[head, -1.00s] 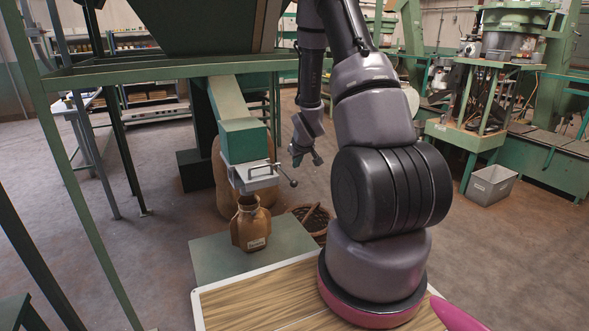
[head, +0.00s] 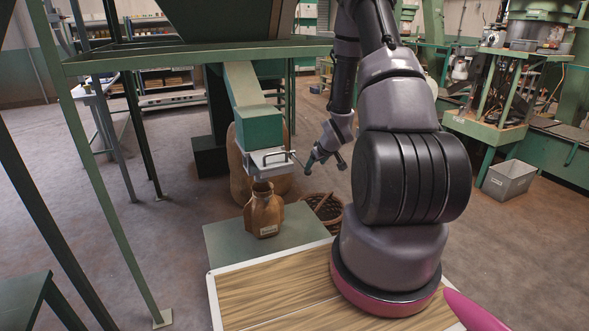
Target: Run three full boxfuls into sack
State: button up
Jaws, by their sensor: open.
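A small brown sack (head: 264,212) stands upright with its mouth open on a green platform (head: 222,240). Above it hangs a green box (head: 258,128) at the lower end of the hopper's sloping chute (head: 242,84). Under the box is a grey metal gate (head: 262,166) with a dark bar handle. A thin lever (head: 295,158) sticks out from its right side. My gripper (head: 310,166) is open, right of the gate, at the lever's outer end. The lever's knob is not clear there, and I cannot tell whether the jaws touch it. The box's inside and the sack's fill are hidden.
A larger brown sack (head: 242,180) stands behind the gate. A basket (head: 328,208) of dark pieces sits on the floor to the right. Green frame posts (head: 95,170) stand at left. A grey bin (head: 509,179) is at far right.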

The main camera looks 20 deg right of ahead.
aim_at(310, 174)
notch_tip(310, 174, down, 11)
jog(key=t+y, duration=0.3)
jog(key=t, duration=0.1)
jog(key=w+m+t, duration=0.1)
jog(key=w+t, duration=0.1)
jog(key=w, duration=0.1)
jog(key=w+r+m+t, duration=0.1)
jog(key=w+t, duration=0.1)
jog(key=w, duration=0.1)
jog(key=w+r+t, duration=0.1)
jog(key=w, duration=0.2)
jog(key=shift+d+r+m+t+y, duration=0.15)
jog(key=shift+d+m+t+y, duration=0.15)
jog(key=shift+d+m+t, duration=0.1)
grip_shut()
jog(key=shift+s, duration=0.1)
dwell(0.8)
